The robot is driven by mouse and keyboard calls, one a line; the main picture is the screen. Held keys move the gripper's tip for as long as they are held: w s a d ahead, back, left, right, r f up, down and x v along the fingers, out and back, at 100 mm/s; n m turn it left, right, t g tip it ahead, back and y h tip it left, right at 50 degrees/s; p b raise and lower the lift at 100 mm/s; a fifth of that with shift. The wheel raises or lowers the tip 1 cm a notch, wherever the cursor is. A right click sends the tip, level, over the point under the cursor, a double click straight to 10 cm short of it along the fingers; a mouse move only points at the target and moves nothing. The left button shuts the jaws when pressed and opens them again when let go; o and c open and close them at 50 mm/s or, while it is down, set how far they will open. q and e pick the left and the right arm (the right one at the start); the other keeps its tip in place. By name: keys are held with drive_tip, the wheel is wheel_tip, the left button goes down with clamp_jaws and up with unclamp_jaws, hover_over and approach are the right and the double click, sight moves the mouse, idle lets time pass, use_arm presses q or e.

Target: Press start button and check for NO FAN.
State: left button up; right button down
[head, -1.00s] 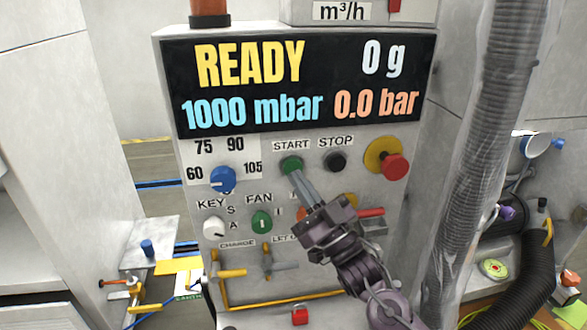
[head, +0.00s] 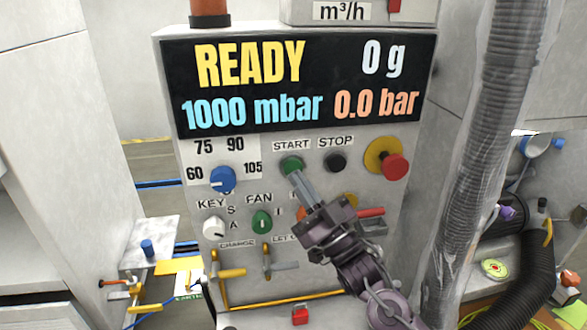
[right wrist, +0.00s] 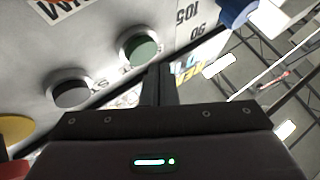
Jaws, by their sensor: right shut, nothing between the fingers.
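The green START button (head: 291,165) is on the grey control panel, left of the black STOP button (head: 335,162). My right gripper (head: 297,177) is shut and empty, its fingertips at the lower edge of the START button. I cannot tell whether they touch it. In the right wrist view the START button (right wrist: 141,47) is just ahead of the fingers (right wrist: 160,72). The display (head: 300,80) reads READY, 0 g, 1000 mbar and 0.0 bar. The green FAN knob (head: 262,222) is below START. My left gripper is not in view.
A red emergency-type button (head: 395,167) on a yellow base is right of STOP. A blue dial (head: 223,180) and a white KEY knob (head: 215,228) are on the left. Yellow-handled levers (head: 230,273) stick out below. A ribbed transparent hose (head: 490,130) hangs at the right.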

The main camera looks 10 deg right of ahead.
drive_tip(key=shift+w, duration=0.2)
drive_tip(key=shift+w, duration=0.25)
drive_tip(key=shift+w, duration=0.45)
idle(0.8)
drive_tip(key=shift+s, duration=0.15)
idle(0.3)
drive_tip(key=shift+s, duration=0.75)
drive_tip(key=shift+s, duration=0.1)
drive_tip(key=shift+s+p, duration=0.5)
drive_tip(key=shift+s, duration=1.9)
